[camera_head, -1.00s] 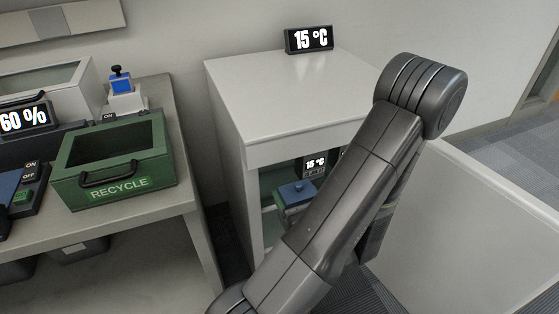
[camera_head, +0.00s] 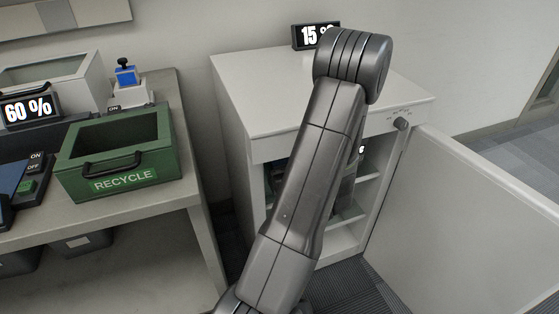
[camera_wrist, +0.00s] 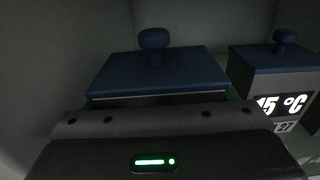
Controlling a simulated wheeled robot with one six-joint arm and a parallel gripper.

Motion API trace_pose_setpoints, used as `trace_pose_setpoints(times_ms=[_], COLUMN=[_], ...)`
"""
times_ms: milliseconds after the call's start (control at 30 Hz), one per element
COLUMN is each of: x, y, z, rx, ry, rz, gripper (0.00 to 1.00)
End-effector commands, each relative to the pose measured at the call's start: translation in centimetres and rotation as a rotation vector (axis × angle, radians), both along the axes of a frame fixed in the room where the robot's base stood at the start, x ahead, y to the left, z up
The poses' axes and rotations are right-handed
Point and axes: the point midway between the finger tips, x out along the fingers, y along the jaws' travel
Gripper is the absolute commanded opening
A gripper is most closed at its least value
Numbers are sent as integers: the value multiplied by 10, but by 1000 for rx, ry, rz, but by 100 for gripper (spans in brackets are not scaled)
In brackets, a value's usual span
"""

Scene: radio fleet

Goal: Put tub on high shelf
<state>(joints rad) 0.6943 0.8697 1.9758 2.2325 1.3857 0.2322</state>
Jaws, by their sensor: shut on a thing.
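A tub with a dark blue lid and round knob (camera_wrist: 158,72) is straight ahead in the wrist view, close beyond my gripper (camera_wrist: 155,122). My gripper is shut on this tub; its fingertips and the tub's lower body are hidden. In the head view the open white cabinet (camera_head: 300,95) shows shelves (camera_head: 371,160) to the right of my arm. My arm hides my gripper, the held tub and much of the interior there.
The cabinet's open door (camera_head: 465,225) extends to the right. The bench at left (camera_head: 185,120) holds a green recycle box (camera_head: 120,165) and a 60 % display (camera_head: 28,108).

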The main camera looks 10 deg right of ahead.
Motion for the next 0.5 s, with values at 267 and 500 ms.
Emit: trace_pose_setpoints(times_ms=[267,500], x=[19,18], y=[4,4], z=[-12,-14], rx=[2,0], ry=[0,-2], rz=[0,-1], gripper=[45,45])
